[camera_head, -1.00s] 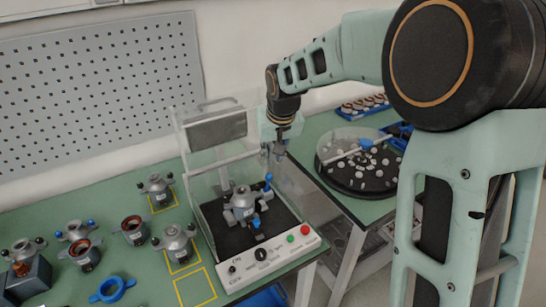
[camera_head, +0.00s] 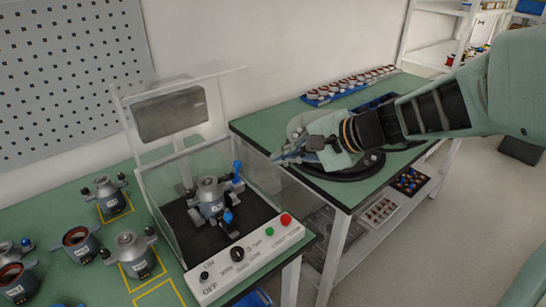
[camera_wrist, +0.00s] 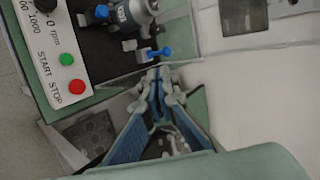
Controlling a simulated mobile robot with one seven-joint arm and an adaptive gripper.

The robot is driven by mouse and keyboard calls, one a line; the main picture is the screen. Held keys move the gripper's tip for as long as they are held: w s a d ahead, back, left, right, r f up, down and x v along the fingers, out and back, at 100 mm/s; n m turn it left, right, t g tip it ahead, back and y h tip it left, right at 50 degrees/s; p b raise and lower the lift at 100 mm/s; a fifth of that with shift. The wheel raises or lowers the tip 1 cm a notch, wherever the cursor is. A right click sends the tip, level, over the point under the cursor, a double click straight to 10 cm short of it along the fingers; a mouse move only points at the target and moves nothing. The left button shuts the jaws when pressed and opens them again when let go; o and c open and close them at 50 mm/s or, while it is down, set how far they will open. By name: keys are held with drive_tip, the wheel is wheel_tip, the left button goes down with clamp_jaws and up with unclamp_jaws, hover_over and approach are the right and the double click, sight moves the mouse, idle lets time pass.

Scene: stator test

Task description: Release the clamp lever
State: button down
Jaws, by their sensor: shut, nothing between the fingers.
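The grey motor unit (camera_head: 209,195) stands upright on the black floor of the test stand. Two blue-ended levers flank it: the rear lever (camera_head: 237,169) points up, and the front lever (camera_head: 228,216) is at the near side. In the wrist view the motor (camera_wrist: 132,12) shows at the top, with one blue lever end (camera_wrist: 101,13) to its left and another blue lever (camera_wrist: 160,53) below it. My gripper (camera_head: 279,158) is right of the stand, apart from the levers. In the wrist view its fingertips (camera_wrist: 158,76) meet, empty, just below the nearer blue lever.
The stand's clear panels (camera_head: 160,150) surround the motor. Its front panel (camera_head: 245,262) carries a knob, a green and a red button. Several other motor units (camera_head: 134,254) stand at left. A round turntable (camera_head: 355,170) sits on the right table beneath my arm.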

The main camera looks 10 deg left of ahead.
sight(240, 164)
drive_tip(key=shift+m, duration=0.3)
drive_tip(key=x, duration=0.9)
drive_tip(key=w+x, duration=0.1)
drive_tip(key=x, duration=0.3)
drive_tip(key=shift+w+a+r+b, duration=0.1)
drive_tip(key=shift+a+r+b, duration=0.05)
drive_tip(key=shift+b, duration=0.25)
drive_tip(key=w+a+p, duration=0.1)
drive_tip(key=p, duration=0.2)
drive_tip(key=w+a+r+h+p, duration=0.1)
drive_tip(key=p, duration=0.3)
drive_tip(key=shift+g+h, duration=0.3)
drive_tip(key=shift+g, duration=0.1)
drive_tip(key=shift+s, duration=0.15)
